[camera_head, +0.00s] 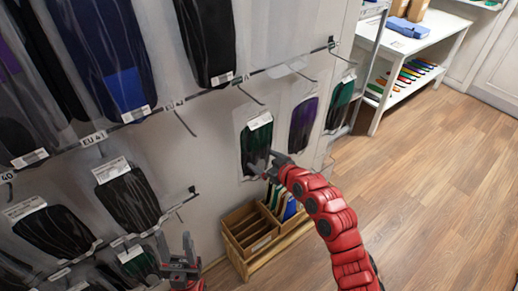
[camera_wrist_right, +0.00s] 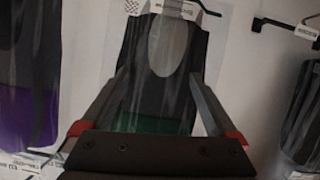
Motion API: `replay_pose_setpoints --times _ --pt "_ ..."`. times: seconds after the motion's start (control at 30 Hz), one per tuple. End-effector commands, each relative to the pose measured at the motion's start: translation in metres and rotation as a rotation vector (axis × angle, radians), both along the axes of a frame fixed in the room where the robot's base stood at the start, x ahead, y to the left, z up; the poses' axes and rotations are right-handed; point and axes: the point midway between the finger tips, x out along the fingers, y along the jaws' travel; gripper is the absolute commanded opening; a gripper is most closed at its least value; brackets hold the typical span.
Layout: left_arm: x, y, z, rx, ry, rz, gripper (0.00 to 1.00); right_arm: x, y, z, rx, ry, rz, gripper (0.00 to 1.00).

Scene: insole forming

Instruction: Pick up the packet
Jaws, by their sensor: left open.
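A clear packet (camera_head: 257,146) with a dark green and black insole and a white label hangs on the wall rack, centre of the head view. In the right wrist view the packet (camera_wrist_right: 168,60) hangs straight ahead, its label at the top. My right gripper (camera_head: 267,168) is at the packet's lower part. Its fingers (camera_wrist_right: 157,80) are spread, one towards each side of the packet; whether they touch it cannot be told. My left gripper (camera_head: 180,265) is open and empty at the lower left, below the rack and away from this packet.
Purple (camera_head: 303,125) and green (camera_head: 340,103) packets hang to the right. Several dark packets (camera_head: 128,200) hang on the left. Bare metal hooks (camera_head: 250,95) stick out. A wooden divided box (camera_head: 252,235) stands below. The floor (camera_head: 450,190) at right is clear.

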Motion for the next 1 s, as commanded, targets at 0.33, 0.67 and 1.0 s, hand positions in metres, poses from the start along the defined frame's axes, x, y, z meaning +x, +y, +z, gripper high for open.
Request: replay_pose_setpoints --times 0.33,0.67,1.0 --pt "0.0 0.0 0.0 0.0 0.0 0.0 0.5 0.0 0.0 0.001 0.001 -0.001 0.0 0.34" --pt "0.0 0.0 -0.009 0.0 0.0 0.0 0.5 0.001 -0.001 0.016 0.001 -0.008 -0.002 0.33" --pt "0.0 0.0 -0.021 0.0 0.0 0.0 0.5 -0.051 -0.037 0.012 -0.001 -0.001 -0.006 0.33"
